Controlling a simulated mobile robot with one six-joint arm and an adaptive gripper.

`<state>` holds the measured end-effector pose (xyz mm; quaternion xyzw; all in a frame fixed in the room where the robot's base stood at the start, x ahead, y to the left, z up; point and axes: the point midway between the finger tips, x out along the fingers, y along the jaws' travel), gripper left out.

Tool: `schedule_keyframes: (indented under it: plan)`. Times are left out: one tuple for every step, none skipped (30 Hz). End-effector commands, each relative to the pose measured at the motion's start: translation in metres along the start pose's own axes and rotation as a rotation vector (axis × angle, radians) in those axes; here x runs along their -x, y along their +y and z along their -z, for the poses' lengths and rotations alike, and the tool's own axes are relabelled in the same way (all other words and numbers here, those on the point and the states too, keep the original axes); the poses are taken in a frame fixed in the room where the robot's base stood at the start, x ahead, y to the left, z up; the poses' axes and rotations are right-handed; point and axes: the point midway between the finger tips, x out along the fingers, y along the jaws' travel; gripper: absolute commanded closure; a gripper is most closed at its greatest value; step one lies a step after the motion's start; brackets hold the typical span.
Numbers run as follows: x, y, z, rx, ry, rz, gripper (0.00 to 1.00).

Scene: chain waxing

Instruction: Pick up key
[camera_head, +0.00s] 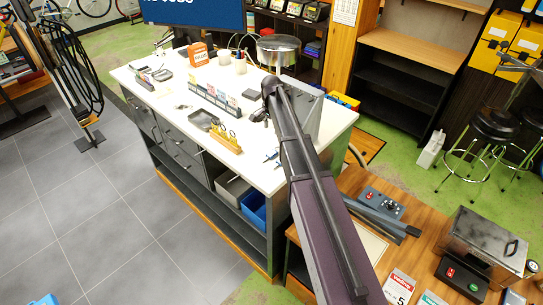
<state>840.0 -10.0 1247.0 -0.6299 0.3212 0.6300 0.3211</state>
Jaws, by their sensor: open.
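I cannot pick out a key with certainty; small items on the white counter (165,100) are too small to tell apart. A small grey tray (203,120) lies near the counter's front edge. A yellow rack (225,139) with small things on it stands beside the tray. A small blue-grey item (272,157) lies further right. My arm reaches up over the counter's right part. My gripper (259,113) appears as a small dark shape at the arm's far end, right of the yellow rack. It is open, with nothing seen in it; its fingers are hard to make out.
A wooden table (435,240) with a metal tank (484,245) is at lower right. Grey floor tiles (95,200) at left are mostly clear.

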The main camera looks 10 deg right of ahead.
Motion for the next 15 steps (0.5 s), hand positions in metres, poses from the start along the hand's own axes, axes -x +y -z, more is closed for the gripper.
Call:
schedule_keyframes:
  plan:
    - [-0.005, 0.000, 0.000, 0.000, 0.000, 0.000, 0.37]
    - [-0.007, 0.000, 0.000, 0.000, 0.000, 0.000, 0.37]
    - [-0.010, 0.000, 0.000, 0.001, 0.000, 0.000, 0.37]
    - [-0.013, 0.000, 0.000, 0.001, 0.000, 0.000, 0.37]
    - [-0.015, 0.000, 0.000, 0.001, 0.000, 0.000, 0.37]
    - [-0.018, 0.000, 0.000, 0.001, 0.000, 0.000, 0.37]
    - [-0.021, 0.000, 0.000, 0.001, 0.000, 0.000, 0.37]
    - [-0.023, 0.000, 0.000, 0.001, 0.000, 0.000, 0.37]
    - [-0.026, 0.000, 0.000, 0.001, 0.000, 0.000, 0.37]
    - [-0.028, 0.000, 0.000, 0.001, 0.000, 0.000, 0.37]
    - [-0.030, 0.000, 0.000, 0.001, 0.000, 0.000, 0.37]
    - [-0.034, 0.000, -0.001, 0.001, 0.000, 0.000, 0.37]
    - [-0.036, 0.000, -0.001, 0.001, 0.000, 0.000, 0.37]
    - [-0.038, 0.000, -0.001, 0.001, 0.000, 0.000, 0.37]
    - [-0.041, 0.000, -0.001, 0.001, 0.000, 0.000, 0.37]
